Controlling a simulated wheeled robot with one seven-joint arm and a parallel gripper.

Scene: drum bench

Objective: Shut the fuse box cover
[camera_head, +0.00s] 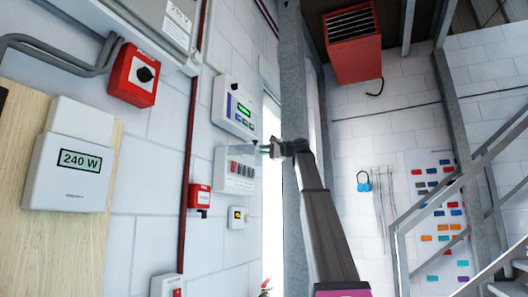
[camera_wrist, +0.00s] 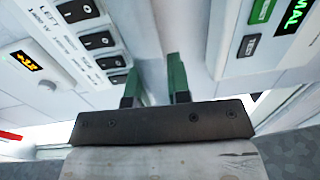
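The fuse box (camera_head: 236,178) is a white box on the wall with a row of dark switches, left of my gripper in the head view. In the wrist view its switch panel (camera_wrist: 90,42) fills the upper left. A clear cover (camera_head: 238,151) seems to stick out from the box's top edge, raised above the switches. My gripper (camera_head: 266,149) is at the outer end of this cover. In the wrist view its two green fingers (camera_wrist: 155,78) are apart, with a gap between them. I cannot tell whether the cover's edge lies in the gap.
A white meter box (camera_head: 233,108) with a green display is just above the fuse box. A small box with a yellow display (camera_head: 237,217) is below it. A red box (camera_head: 199,197) and red pipe are to the left. A grey post (camera_head: 292,80) stands near my arm.

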